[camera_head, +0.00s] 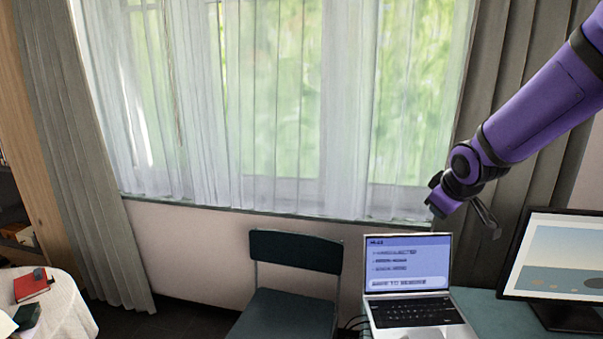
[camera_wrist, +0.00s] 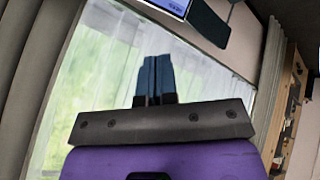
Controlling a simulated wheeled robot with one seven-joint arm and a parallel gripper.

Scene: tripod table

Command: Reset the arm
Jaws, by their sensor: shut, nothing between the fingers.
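My purple arm reaches in from the upper right in the head view. My gripper (camera_head: 488,220) hangs in the air above and to the right of the laptop (camera_head: 408,262), in front of the grey curtain. In the wrist view my gripper (camera_wrist: 155,60) has its two dark fingers side by side, shut with nothing between them. The fingers touch nothing that I can see.
A monitor (camera_head: 556,258) stands on the green desk (camera_head: 486,302) at the lower right, close below my arm. A dark chair (camera_head: 294,262) is left of the desk. A round table with a white cloth (camera_head: 66,302) bears a red book (camera_head: 32,287). Curtained windows fill the back.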

